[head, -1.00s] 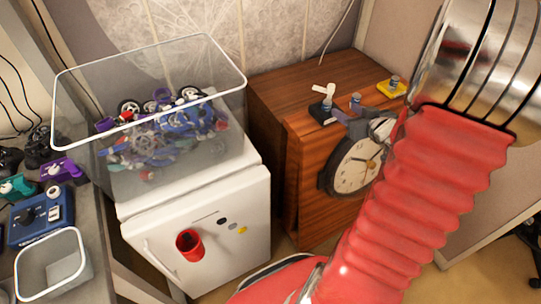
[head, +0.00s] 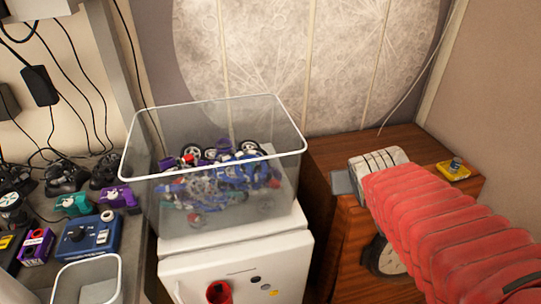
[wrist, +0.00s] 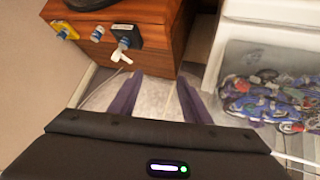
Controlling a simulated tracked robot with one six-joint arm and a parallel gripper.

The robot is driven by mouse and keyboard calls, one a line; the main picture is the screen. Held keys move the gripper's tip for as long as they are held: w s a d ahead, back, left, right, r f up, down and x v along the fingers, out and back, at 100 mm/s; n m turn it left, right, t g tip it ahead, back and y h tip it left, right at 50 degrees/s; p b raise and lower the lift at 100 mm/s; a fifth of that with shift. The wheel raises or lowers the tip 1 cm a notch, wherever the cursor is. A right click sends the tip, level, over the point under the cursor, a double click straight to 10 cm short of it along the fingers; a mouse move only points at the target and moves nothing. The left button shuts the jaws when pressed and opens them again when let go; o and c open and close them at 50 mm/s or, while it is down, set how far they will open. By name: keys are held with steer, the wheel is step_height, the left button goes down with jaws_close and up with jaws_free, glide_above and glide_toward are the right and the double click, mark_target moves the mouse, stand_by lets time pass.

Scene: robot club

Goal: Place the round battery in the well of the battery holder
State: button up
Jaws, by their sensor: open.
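My gripper (wrist: 160,97) shows in the wrist view as two dark purple fingers, spread apart with nothing between them. I cannot make out for certain a round battery or a battery holder in either view. On the wooden cabinet (head: 330,160) a small blue-grey cylinder stands on a yellow base (head: 452,171). The wrist view shows this yellow base (wrist: 66,28), a loose-standing blue cylinder (wrist: 97,35), and a black base with a white propeller (wrist: 122,47). My fingers are apart from all of these.
A clear bin (head: 213,175) of robot parts stands on a white fridge (head: 240,262). The left bench holds a blue box (head: 88,236), a purple box (head: 37,246), controllers, cables and a small clear bin (head: 88,280).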

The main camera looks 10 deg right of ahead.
steer(key=s+a+n+g+y, duration=0.1)
steer(key=s+a+y, duration=0.1)
steer(key=s+a, duration=0.3)
steer(key=s+a+n+g+y, duration=0.1)
steer(key=s+a+y, duration=0.1)
steer(key=s+a, duration=0.4)
steer(key=a, duration=0.5)
steer(key=shift+s+g, duration=0.2)
steer(key=shift+g, duration=0.1)
